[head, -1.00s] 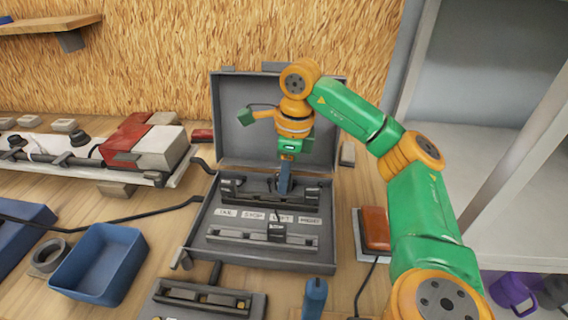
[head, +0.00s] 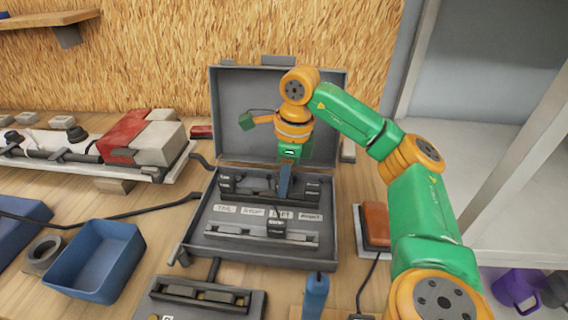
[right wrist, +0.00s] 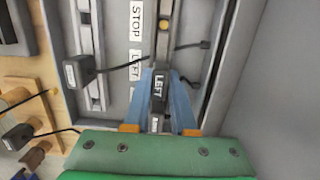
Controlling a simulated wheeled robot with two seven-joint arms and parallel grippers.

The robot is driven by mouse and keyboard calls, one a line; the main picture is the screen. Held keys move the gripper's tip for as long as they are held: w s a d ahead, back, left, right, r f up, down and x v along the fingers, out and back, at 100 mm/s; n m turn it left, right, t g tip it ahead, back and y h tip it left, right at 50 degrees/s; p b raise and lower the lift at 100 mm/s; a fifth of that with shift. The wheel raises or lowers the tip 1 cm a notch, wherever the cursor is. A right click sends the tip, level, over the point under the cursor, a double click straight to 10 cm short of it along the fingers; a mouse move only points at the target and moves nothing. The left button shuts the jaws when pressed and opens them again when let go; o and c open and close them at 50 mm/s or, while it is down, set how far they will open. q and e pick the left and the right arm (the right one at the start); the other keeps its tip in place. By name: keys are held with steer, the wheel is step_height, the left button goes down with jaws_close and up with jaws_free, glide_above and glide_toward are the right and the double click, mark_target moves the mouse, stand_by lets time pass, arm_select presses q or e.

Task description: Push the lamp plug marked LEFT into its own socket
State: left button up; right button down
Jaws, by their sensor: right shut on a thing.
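The plug marked LEFT (right wrist: 158,88) is a dark block with white lettering, seen in the right wrist view. My right gripper (right wrist: 160,122) is shut on it, with a blue finger on each side. In the head view my right gripper (head: 285,185) points down inside the open grey case (head: 190,235), over its rear row of dark blocks, behind the label strip. The LEFT label (right wrist: 134,72) is beside the held plug. Whether the plug touches or enters a socket is hidden by the fingers. My left gripper is not in view.
Another dark plug (head: 277,228) with a pale label sits on the front rail (head: 225,233). Thin cables run near the held plug. A blue bin (head: 95,262) stands left, an orange-brown block (head: 376,224) right. The raised lid (head: 235,110) stands behind my gripper.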

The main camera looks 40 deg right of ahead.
steer(key=shift+f+b, duration=0.35)
steer(key=shift+f, duration=0.15)
stand_by(0.4)
steer(key=shift+c, duration=1.3)
jaws_free()
steer(key=shift+r, duration=0.1)
step_height(320, 180, up, 7)
steer(key=p, duration=0.7)
